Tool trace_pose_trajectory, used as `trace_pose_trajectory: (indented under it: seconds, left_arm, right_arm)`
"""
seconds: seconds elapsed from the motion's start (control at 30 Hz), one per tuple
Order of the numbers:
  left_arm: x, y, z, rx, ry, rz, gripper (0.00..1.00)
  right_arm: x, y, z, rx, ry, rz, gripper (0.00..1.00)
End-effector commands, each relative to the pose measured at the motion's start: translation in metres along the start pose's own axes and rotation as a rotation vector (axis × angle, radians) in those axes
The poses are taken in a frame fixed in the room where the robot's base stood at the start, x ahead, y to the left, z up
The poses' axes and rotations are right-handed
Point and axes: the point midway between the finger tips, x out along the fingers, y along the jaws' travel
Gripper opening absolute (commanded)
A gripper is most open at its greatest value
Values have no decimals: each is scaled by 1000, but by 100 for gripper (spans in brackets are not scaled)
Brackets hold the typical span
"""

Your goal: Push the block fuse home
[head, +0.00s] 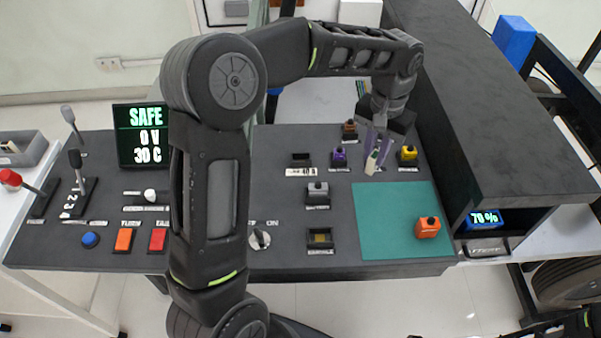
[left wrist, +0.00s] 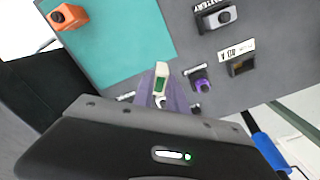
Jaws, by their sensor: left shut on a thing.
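My left gripper (head: 374,156) is shut on a small cream piece with a green face (head: 371,162), held above the panel at the back edge of the teal mat. In the left wrist view the cream-and-green piece (left wrist: 161,78) sticks out between the purple fingertips. An orange block (head: 427,228) rests on the teal mat (head: 385,215). The socket labelled 40 A (head: 301,159) looks empty. A purple block (head: 339,155), a grey block (head: 318,190) and a yellow block (head: 408,153) sit in sockets. Which one is the block fuse I cannot tell.
An open socket (head: 319,237) lies left of the mat. A black cabinet (head: 500,130) rises along the panel's right side. A display (head: 140,135) reads SAFE, 0 V, 30 C. Levers and orange and red buttons (head: 124,240) are at the left.

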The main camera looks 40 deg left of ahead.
Motion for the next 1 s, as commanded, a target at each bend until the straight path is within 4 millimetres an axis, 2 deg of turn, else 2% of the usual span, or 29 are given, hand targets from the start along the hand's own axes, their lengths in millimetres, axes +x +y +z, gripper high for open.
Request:
trace_pose_trajectory:
  seconds: [0.03,0.1,0.5,0.63,0.77,1.0]
  left_arm:
    - [7,0,0,0,2,1,0]
    - [8,0,0,0,2,1,0]
    - [7,0,0,0,1,1,0]
    - [4,-6,0,23,2,1,0]
    - [-2,-26,1,113,1,3,0]
    - [-25,-95,13,456,2,4,0]
  right_arm:
    - [8,3,0,-1,2,-1,34]
    - [10,3,-1,-2,3,-2,34]
    - [10,3,-1,-2,4,-3,34]
    - [9,2,-1,-2,4,-3,34]
    - [6,1,-1,-2,4,-3,34]
    - [-3,-2,-1,-2,3,-2,34]
